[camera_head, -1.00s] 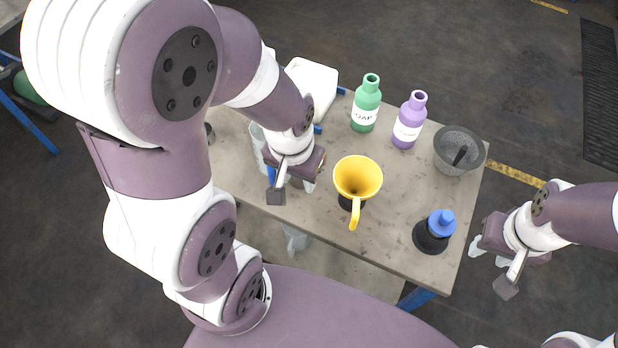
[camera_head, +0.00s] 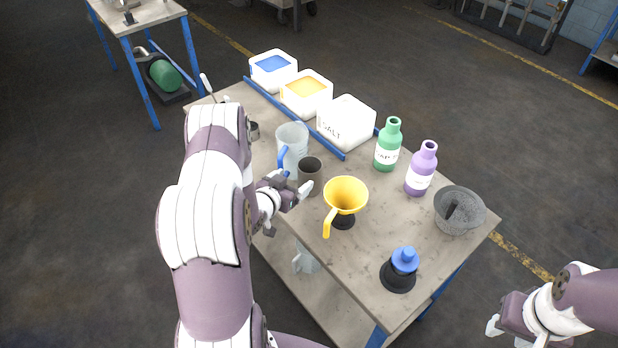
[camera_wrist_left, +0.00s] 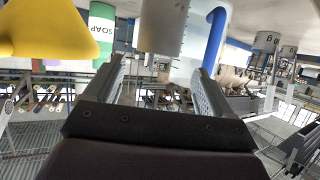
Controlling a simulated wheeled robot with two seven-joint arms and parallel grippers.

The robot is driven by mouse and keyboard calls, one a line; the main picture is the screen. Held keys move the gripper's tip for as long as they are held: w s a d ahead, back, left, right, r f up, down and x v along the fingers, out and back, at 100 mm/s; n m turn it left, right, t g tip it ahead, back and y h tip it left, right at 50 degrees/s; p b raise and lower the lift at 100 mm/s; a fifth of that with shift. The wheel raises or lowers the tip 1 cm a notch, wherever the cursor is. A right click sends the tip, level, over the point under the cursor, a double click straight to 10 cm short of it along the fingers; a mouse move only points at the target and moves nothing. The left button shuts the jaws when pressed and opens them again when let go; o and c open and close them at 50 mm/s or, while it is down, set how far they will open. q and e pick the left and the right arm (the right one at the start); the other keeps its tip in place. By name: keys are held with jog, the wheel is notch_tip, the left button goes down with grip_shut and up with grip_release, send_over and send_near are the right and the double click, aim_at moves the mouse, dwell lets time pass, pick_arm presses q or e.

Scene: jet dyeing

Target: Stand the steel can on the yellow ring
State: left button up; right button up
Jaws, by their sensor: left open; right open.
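The steel can (camera_head: 311,178) stands upright on the table between the clear jug and the yellow funnel; it is grey with a dark open top. My left gripper (camera_head: 292,188) is open and low beside the can, on its near left side. In the left wrist view the can (camera_wrist_left: 163,25) appears ahead, between the two open fingers (camera_wrist_left: 160,85), with no clear grip on it. My right gripper (camera_head: 507,329) is open and empty, off the table's right side. I cannot make out a yellow ring; the yellow things seen are the funnel and a tub's contents.
The clear jug (camera_head: 291,146) with blue handle stands close behind the can. The yellow funnel (camera_head: 346,193) is close to its right. Green (camera_head: 387,148) and purple (camera_head: 421,170) bottles, a grey mortar (camera_head: 459,212), a blue-topped black object (camera_head: 400,272) and white tubs (camera_head: 346,124) stand around.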

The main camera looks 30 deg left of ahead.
pick_arm(q)
jog(key=p, duration=0.2)
send_near(315, 162)
jog(key=x, duration=0.4)
jog(key=shift+w+f, duration=0.15)
jog(key=shift+w, duration=0.15)
jog(key=shift+s, duration=0.15)
jog(key=c, duration=1.2)
jog(key=shift+a, duration=0.1)
jog(key=shift+c, duration=0.9)
